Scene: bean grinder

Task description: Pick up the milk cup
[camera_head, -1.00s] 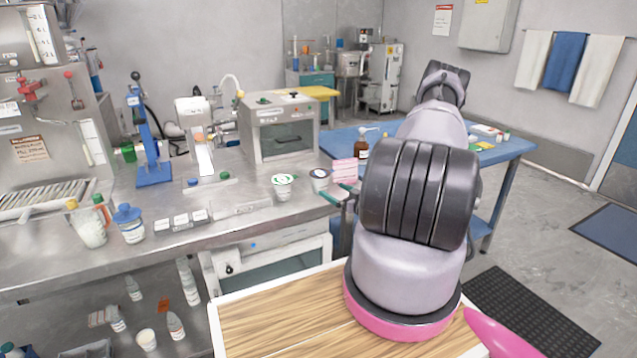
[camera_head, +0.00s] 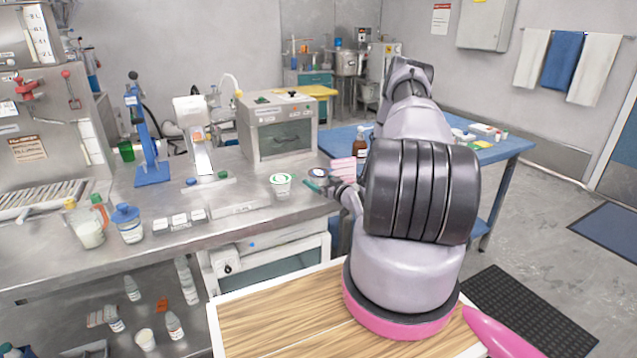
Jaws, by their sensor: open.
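A clear jug with white contents (camera_head: 89,229) stands at the counter's left. I cannot tell for certain which of these is the milk cup. My gripper (camera_head: 317,185) is open, low over the counter at the second cup. Whether its fingers touch or straddle that cup is too small to tell.
Pink boxes (camera_head: 342,169) and a brown bottle (camera_head: 360,145) are close behind my gripper. A grey machine (camera_head: 278,127) stands behind the cups. Three small containers (camera_head: 180,220) and a blue-lidded jar (camera_head: 128,224) are to the left. The counter's front edge runs below the cups.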

